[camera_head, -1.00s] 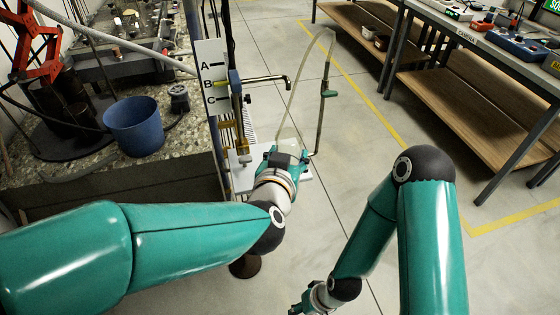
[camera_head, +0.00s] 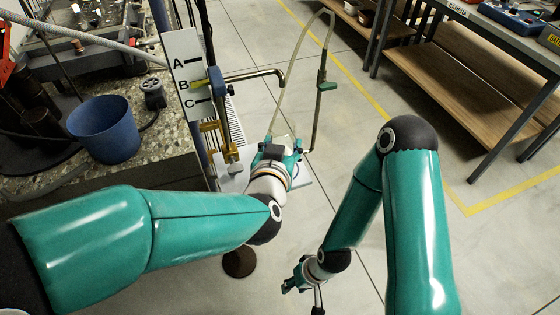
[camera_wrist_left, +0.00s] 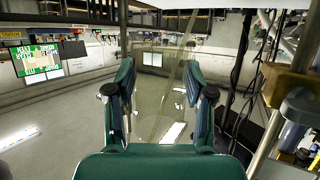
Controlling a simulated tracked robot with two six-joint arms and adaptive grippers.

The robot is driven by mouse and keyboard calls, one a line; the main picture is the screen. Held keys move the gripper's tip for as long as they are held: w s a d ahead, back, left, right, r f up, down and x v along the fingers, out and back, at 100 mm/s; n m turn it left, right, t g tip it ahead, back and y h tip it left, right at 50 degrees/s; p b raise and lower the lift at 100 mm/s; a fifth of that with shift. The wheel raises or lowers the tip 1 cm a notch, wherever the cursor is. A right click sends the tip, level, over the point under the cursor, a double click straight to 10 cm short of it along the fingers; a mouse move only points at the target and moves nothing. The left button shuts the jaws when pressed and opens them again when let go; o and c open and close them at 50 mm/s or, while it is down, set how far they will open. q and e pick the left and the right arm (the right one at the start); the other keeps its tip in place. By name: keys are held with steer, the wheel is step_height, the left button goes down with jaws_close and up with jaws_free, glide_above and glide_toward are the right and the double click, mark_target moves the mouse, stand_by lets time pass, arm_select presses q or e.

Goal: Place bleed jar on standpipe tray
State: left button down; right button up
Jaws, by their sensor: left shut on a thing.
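My left gripper (camera_head: 281,150) is at the white standpipe tray (camera_head: 232,183), over its right part. The left wrist view shows its two fingers (camera_wrist_left: 165,100) apart, on either side of a clear, nearly invisible body, the bleed jar (camera_wrist_left: 166,110). The gripper is shut on this jar. In the head view the jar is mostly hidden behind the gripper, with a pale clear part (camera_head: 284,139) showing beyond it. Whether its base touches the tray cannot be seen. My right gripper (camera_head: 293,285) hangs low over the floor, away from the tray; its jaws are too small to judge.
A board marked A, B, C (camera_head: 187,75) stands left of the tray, with a bent pipe (camera_head: 255,76) beside it. A clear hose (camera_head: 291,75) and a green-handled valve pipe (camera_head: 320,100) rise behind the gripper.

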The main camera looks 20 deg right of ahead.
arm_select(q)
steer(key=shift+f+b, duration=0.35)
steer(key=shift+f, duration=1.85)
steer(key=shift+f, duration=0.15)
steer(key=shift+c, duration=2.1)
jaws_free()
steer(key=shift+r, duration=0.2)
